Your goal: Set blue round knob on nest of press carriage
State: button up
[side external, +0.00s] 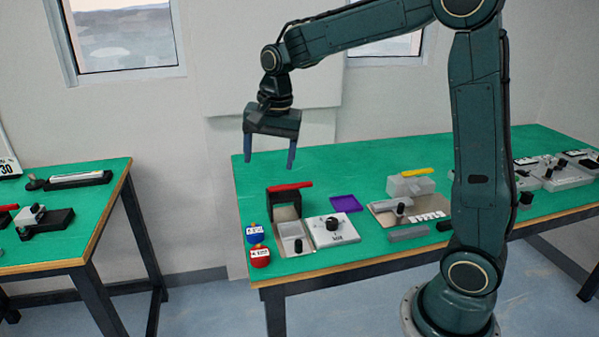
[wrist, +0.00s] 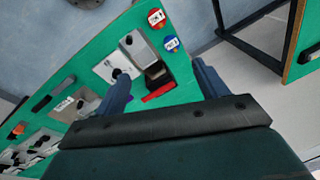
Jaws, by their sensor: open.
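The blue round knob (side external: 255,233) with a white label stands at the left front of the green table, just behind a red round knob (side external: 260,257). The wrist view shows the blue knob (wrist: 171,43) beside the red one (wrist: 157,18). Right of them is a press-like device with a dark frame (side external: 285,199), a red bar on top and a light grey carriage (side external: 291,230) in front. I cannot make out whether its nest is empty. My gripper (side external: 270,160) is open and empty, high above the table's left back part, its fingers pointing down.
A white plate with a black knob (side external: 335,230) stands right of the press. A purple tray (side external: 345,203) lies behind it. Bare green table lies behind the purple tray. A second table (side external: 95,232) is at left, across a gap.

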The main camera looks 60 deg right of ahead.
jog(key=w+d+f+m+g, duration=0.1)
jog(key=w+d+f+m, duration=0.1)
jog(key=w+f, duration=0.3)
jog(key=w+d+f+m+g, duration=0.1)
jog(key=w+d+f+m, duration=0.2)
jog(key=w+f+m, duration=0.2)
notch_tip(320, 180, down, 3)
jog(key=shift+w+f, duration=0.1)
jog(key=shift+w, duration=0.05)
jog(key=shift+d, duration=0.1)
send_over(254, 229)
jog(key=shift+d+f, duration=0.15)
jog(key=shift+f, duration=4.15)
jog(key=shift+f, duration=2.6)
jog(key=c, duration=1.2)
jog(key=shift+o, duration=0.2)
jog(key=shift+r, duration=0.15)
